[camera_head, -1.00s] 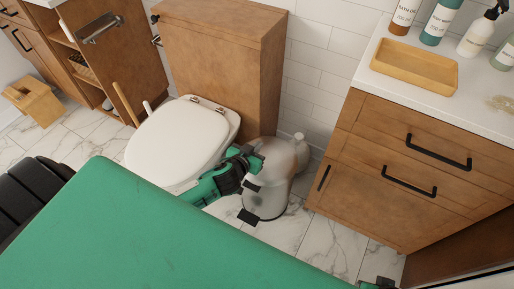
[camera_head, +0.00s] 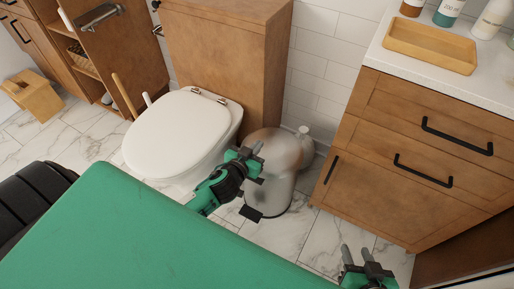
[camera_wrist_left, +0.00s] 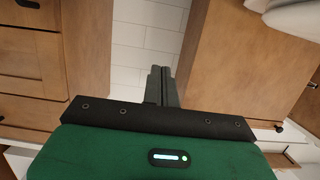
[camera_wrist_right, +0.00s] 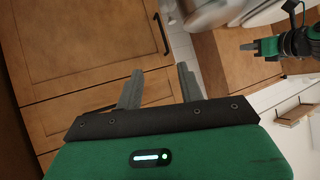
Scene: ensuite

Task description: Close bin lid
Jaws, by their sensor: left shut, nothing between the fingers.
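The bin (camera_head: 268,197) is a shiny metal cylinder with a black pedal (camera_head: 251,213) at its foot, standing on the floor between the toilet and the drawer cabinet. Its rounded, reflective lid (camera_head: 283,148) is at the top; my left gripper partly covers it, and I cannot tell if it is fully down. My left gripper (camera_head: 257,150) is shut and empty, in front of the lid; I cannot tell if they touch. Its fingers are together in the left wrist view (camera_wrist_left: 160,86). My right gripper (camera_head: 358,255) is open and empty at the lower right. The bin also shows in the right wrist view (camera_wrist_right: 208,14).
The white toilet (camera_head: 180,135) stands left of the bin. The wooden drawer cabinet (camera_head: 400,150) stands to the right, with a wooden tray (camera_head: 430,45) and bottles on top. A white bottle-like object (camera_head: 304,142) is behind the bin. Marble floor is clear before the bin.

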